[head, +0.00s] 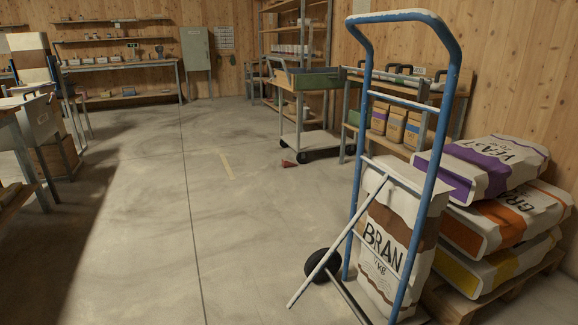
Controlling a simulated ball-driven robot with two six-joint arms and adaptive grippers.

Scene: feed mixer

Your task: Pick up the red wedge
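The red wedge (289,163) is a small dark red block lying on the concrete floor. It is beside the near left leg of the wheeled cart, close to its caster. It looks small and far off, and I cannot tell whether it touches the caster. Neither of my grippers shows in the head view.
A blue hand truck (442,130) with a bran sack (385,240) stands at the near right. Stacked sacks on a pallet (515,287) are behind it. The green-topped cart (309,80) stands near a shelf. The floor (150,200) at left and middle is clear.

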